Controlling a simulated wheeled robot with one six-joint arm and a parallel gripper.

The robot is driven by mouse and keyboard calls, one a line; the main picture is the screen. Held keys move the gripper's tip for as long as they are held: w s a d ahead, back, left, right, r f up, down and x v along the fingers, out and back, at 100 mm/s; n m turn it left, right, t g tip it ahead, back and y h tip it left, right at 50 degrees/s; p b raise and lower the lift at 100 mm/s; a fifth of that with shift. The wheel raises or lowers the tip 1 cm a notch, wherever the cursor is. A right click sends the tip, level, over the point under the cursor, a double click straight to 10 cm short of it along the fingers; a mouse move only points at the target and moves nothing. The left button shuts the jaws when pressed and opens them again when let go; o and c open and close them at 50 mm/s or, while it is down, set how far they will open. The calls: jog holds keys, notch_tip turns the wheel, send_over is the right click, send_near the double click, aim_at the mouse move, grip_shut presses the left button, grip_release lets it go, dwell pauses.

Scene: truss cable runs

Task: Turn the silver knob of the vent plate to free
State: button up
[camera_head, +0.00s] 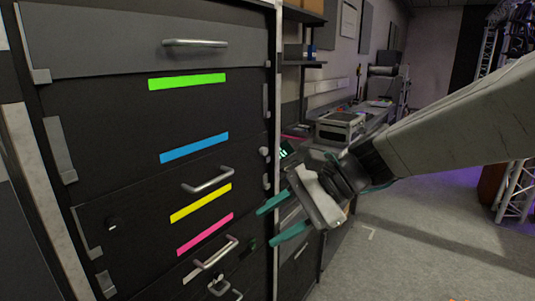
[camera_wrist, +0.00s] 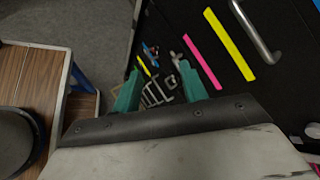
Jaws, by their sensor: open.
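My gripper (camera_head: 266,228) has two teal fingers, held apart with nothing between them, in front of the right side of a dark drawer cabinet. The fingers also show in the wrist view (camera_wrist: 160,72). A small silver knob-like piece (camera_wrist: 177,60) shows on the dark front close to the right fingertip; contact cannot be told. A small silver piece (camera_head: 217,284) low on the cabinet in the head view may be the same knob. Pale bar-like outlines (camera_wrist: 155,95) show between the fingers; I cannot tell whether they are the vent plate. The knob's setting is too small to read.
The cabinet carries silver bar handles (camera_head: 208,180) and green, blue, yellow (camera_head: 200,203) and pink strips. A workbench with a grey device (camera_head: 340,127) stands behind my arm. Open floor (camera_head: 420,235) lies to the right. A wooden-topped surface (camera_wrist: 35,75) is left in the wrist view.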

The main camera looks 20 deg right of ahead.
jog(key=w+d+r+m+t+y, duration=0.25)
jog(key=w+m+t, duration=0.25)
jog(key=w+m, duration=0.4)
jog(key=m+t+h, duration=0.2)
jog(key=m+t, duration=0.5)
jog(key=m, duration=0.2)
send_near(266, 151)
jog(key=x, duration=0.8)
jog(key=shift+w+a, duration=0.15)
grip_shut()
